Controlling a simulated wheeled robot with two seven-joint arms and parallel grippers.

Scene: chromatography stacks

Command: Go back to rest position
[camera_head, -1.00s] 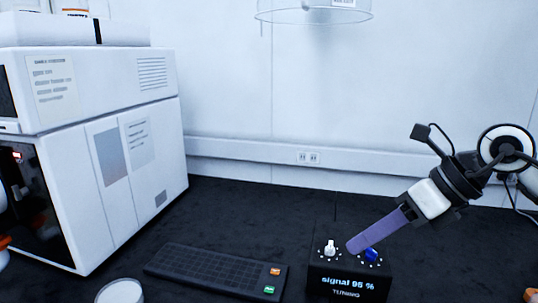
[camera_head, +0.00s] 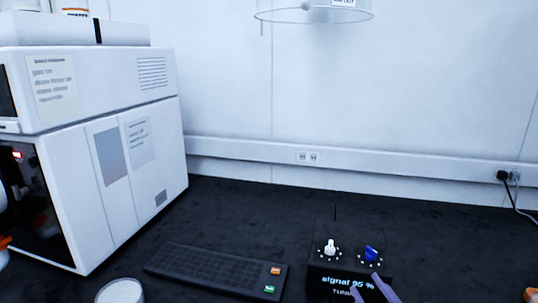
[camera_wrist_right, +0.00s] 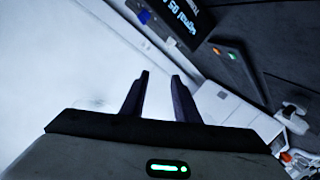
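My right gripper (camera_head: 371,287) shows only as two purple fingertips at the bottom edge of the head view, in front of the tuning box. In the right wrist view the two dark fingers (camera_wrist_right: 161,76) stand apart with nothing between them. The black tuning box (camera_head: 336,236) has a white knob (camera_head: 330,247), a blue knob (camera_head: 371,254) and a lit signal display (camera_head: 347,282), partly covered by a fingertip. The display also shows at the top of the right wrist view (camera_wrist_right: 178,22). My left gripper is not in view.
A large white instrument (camera_head: 100,185) fills the left. A dark keypad (camera_head: 205,268) with orange and green keys lies on the black bench, beside a round white-topped container (camera_head: 120,291). The bench right of the box is mostly clear. A plug and cable (camera_head: 507,180) are at the wall.

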